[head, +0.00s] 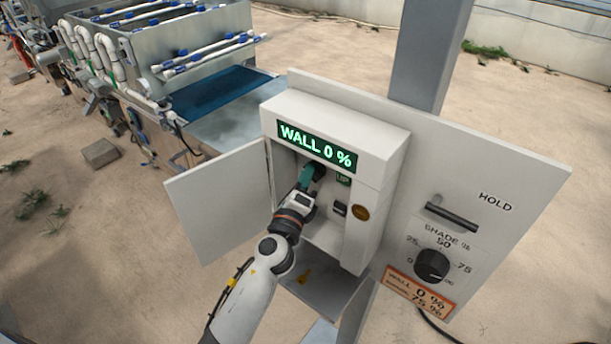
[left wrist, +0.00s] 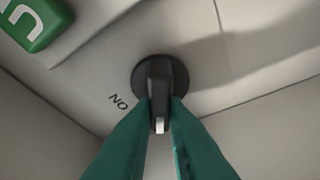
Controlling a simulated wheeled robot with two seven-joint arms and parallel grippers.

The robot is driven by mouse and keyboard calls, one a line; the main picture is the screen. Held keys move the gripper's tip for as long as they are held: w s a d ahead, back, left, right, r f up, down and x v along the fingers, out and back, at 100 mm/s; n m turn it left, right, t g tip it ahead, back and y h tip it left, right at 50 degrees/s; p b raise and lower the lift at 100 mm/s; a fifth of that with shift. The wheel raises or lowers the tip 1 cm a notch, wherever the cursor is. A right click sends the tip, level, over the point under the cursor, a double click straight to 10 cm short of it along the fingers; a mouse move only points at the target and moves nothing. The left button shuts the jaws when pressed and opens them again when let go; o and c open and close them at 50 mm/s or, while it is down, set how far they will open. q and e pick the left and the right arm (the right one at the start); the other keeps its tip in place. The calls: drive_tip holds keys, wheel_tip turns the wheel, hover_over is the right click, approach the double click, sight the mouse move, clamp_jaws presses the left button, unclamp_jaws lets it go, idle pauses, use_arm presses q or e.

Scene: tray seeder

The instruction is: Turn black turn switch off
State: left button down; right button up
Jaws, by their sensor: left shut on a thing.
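The black turn switch (left wrist: 160,75) is a round dark knob with a raised grip bar and a light mark at the bar's end. It is mounted inside the open control box (head: 390,150). In the left wrist view, the letters "NO" (ON seen upside down) are printed at its lower left. My left gripper (left wrist: 160,110) has its teal fingers shut on the switch's bar, one on each side. In the head view, my left gripper (head: 312,178) reaches into the box and hides part of the switch. My right gripper does not show.
The box's door (head: 220,200) hangs open at left. A green "UP" button (head: 343,180) sits near the switch, under the "WALL 0 %" display (head: 317,147). The panel at right holds a shade dial (head: 432,265) and a hold handle (head: 452,217).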

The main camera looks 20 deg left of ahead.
use_arm(q)
drive_tip(key=c, duration=1.4)
unclamp_jaws()
drive_tip(key=shift+c, duration=0.2)
drive_tip(key=shift+s, duration=0.1)
drive_tip(key=s+f+b, duration=0.2)
drive_tip(key=s+b, duration=0.2)
drive_tip(key=s, duration=0.7)
drive_tip(key=shift+s+f, duration=0.15)
drive_tip(key=shift+s, duration=0.2)
